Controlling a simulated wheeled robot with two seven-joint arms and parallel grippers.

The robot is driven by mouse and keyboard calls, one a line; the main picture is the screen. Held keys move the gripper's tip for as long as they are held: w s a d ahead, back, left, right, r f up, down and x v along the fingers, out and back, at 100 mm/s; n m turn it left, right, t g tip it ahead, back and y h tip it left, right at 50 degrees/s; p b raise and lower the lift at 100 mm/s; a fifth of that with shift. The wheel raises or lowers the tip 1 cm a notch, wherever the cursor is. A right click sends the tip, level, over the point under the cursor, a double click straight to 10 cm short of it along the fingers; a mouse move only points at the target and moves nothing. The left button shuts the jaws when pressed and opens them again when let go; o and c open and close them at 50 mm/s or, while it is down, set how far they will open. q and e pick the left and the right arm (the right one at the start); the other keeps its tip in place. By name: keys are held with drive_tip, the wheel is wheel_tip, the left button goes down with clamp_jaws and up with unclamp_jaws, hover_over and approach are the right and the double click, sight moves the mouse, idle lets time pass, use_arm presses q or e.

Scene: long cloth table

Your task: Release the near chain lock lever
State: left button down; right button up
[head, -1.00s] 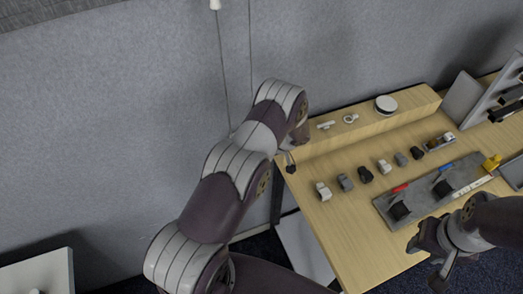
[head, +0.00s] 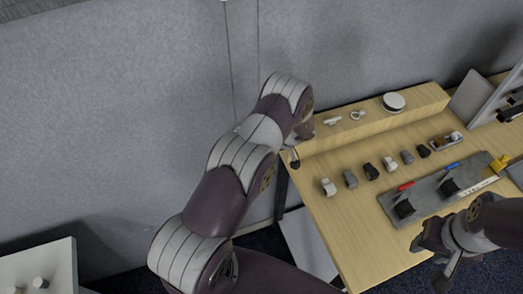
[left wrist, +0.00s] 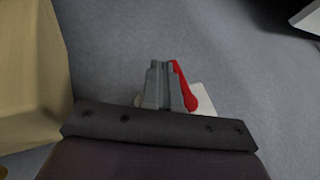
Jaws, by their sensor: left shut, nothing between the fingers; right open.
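A red lever (left wrist: 185,88) with a rounded lower end shows in the left wrist view, right beside my left gripper (left wrist: 162,64). A white piece lies behind it. The left fingers are shut with nothing between them; I cannot tell whether they touch the lever. In the head view my left arm hides most of that hand, and I cannot pick out this lever there. My right gripper (head: 429,250) is open and empty by the table's front edge. A grey plate (head: 430,194) near it carries a red handle (head: 405,186), a blue handle (head: 453,166) and black blocks.
Several small grey, black and white pieces (head: 371,171) stand in a row on the wooden table (head: 335,225). A raised shelf (head: 375,125) holds a round white-topped piece (head: 393,102). A grey panel wall (head: 130,110) stands behind. A white surface (head: 45,265) is at lower left.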

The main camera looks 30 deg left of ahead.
use_arm(q)
drive_tip(key=shift+s+a+f+b, duration=0.1)
drive_tip(key=shift+f+b, duration=0.05)
drive_tip(key=shift+b, duration=0.15)
drive_tip(key=shift+s+a+f+g+y+b, duration=0.3)
drive_tip(key=shift+g+y+b, duration=0.2)
drive_tip(key=shift+b, duration=0.6)
idle(1.6)
drive_tip(key=shift+s+r+p, duration=0.1)
drive_tip(key=shift+r+p, duration=0.4)
drive_tip(key=shift+r, duration=0.3)
drive_tip(key=shift+f, duration=0.15)
